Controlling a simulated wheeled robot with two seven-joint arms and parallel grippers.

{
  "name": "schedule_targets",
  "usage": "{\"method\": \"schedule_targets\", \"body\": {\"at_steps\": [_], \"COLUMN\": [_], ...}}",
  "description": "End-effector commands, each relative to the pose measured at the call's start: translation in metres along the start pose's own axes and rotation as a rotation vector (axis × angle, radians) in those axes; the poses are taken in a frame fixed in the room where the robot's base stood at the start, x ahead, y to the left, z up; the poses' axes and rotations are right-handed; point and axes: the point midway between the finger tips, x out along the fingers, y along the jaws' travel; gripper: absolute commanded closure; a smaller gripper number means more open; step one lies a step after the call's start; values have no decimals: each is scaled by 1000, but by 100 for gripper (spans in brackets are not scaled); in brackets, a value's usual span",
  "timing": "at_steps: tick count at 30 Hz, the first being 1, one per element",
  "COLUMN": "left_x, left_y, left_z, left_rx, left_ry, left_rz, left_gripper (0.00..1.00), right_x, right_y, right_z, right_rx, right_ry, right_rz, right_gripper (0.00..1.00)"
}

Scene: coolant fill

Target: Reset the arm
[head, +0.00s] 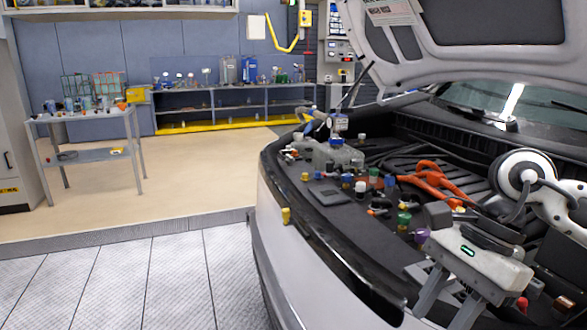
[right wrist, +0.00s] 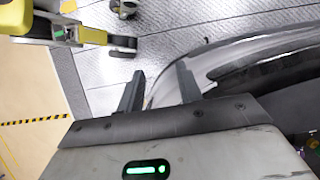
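My right arm (head: 565,205) reaches in from the right in the head view, over the open engine bay of a white car (head: 330,260). Its gripper (head: 446,306) points down near the front edge of the bay, with its two fingers apart. In the right wrist view the two fingers (right wrist: 160,88) also stand apart, with nothing between them. The floor and a curved car edge (right wrist: 240,50) lie beyond them. My left gripper is in neither view.
The raised hood (head: 480,50) hangs above the bay. Several coloured caps and an orange cable (head: 435,180) fill the bay. A small bottle (head: 338,124) stands at its far left. A grey side table (head: 85,125) and a shelf (head: 235,105) stand behind. The tan floor between is clear.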

Motion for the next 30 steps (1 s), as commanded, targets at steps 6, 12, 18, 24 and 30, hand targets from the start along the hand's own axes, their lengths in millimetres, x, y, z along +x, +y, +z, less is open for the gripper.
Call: {"method": "schedule_targets", "body": {"at_steps": [6, 12, 18, 24, 30], "left_x": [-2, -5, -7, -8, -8], "left_y": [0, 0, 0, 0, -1], "left_z": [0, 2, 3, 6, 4], "left_rx": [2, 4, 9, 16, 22], "left_ry": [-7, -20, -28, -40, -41], "left_rz": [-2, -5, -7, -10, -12], "left_gripper": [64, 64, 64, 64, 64], "right_x": [51, 47, 38, 122, 219], "right_y": [-2, -16, -61, -63, 0], "right_z": [90, 180, 153, 48, -8], "right_rx": [131, 600, 1363, -1985, -1686], "right_ry": [-486, -1218, -1866, 1969, 1326], "right_rz": [74, 269, 565, -766, -610], "right_gripper": [64, 64, 64, 64, 64]}}
